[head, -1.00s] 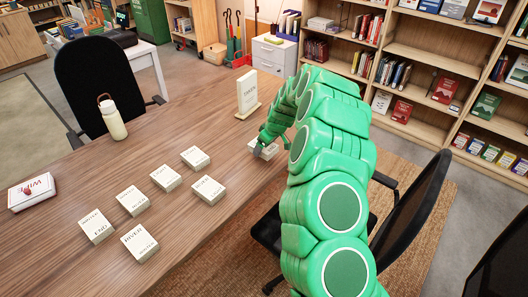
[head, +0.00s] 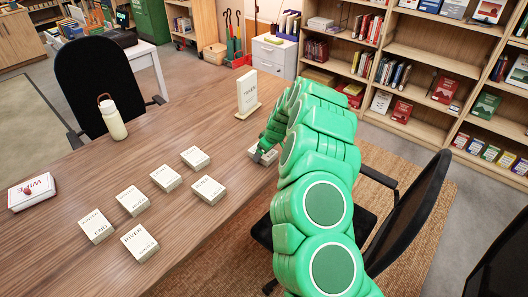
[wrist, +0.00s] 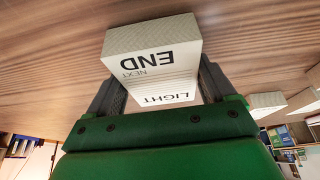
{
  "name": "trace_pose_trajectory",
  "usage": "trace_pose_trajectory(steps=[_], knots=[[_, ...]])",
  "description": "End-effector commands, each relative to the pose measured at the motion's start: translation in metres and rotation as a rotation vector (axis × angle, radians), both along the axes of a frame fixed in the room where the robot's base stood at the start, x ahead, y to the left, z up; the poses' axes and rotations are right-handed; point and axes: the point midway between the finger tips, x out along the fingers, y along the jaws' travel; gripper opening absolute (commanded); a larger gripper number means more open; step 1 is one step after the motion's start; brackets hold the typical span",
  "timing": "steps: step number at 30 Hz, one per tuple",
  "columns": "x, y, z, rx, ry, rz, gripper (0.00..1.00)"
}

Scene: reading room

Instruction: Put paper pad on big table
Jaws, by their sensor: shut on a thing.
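My gripper (wrist: 155,100) is shut on a cream paper pad (wrist: 150,55) printed with END, NEXT and LIGHT, which sits between the two dark fingers in the wrist view. In the head view my gripper (head: 262,150) is at the right edge of the big wooden table (head: 180,120), and the pad there is mostly hidden by it. I cannot tell whether the pad touches the tabletop. The tabletop also fills the upper part of the wrist view (wrist: 50,60).
Several similar word-printed pads (head: 164,178) lie on the table. A standing card block (head: 247,93), a cream bottle (head: 112,119) and a white box with a red item (head: 32,191) are also on it. Black chairs (head: 95,80) stand around it. Bare wood lies between them.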

Motion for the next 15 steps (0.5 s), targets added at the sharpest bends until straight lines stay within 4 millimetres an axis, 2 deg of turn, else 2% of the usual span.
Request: trace_pose_trajectory(steps=[1,4,15], knots=[[0.0000,0.0000,-0.0006,0.000,0.000,0.000,0.87],[0.0000,0.0000,-0.0003,0.000,0.000,0.000,1.00],[-0.0007,-0.0009,0.0065,0.001,0.000,-0.001,1.00]])
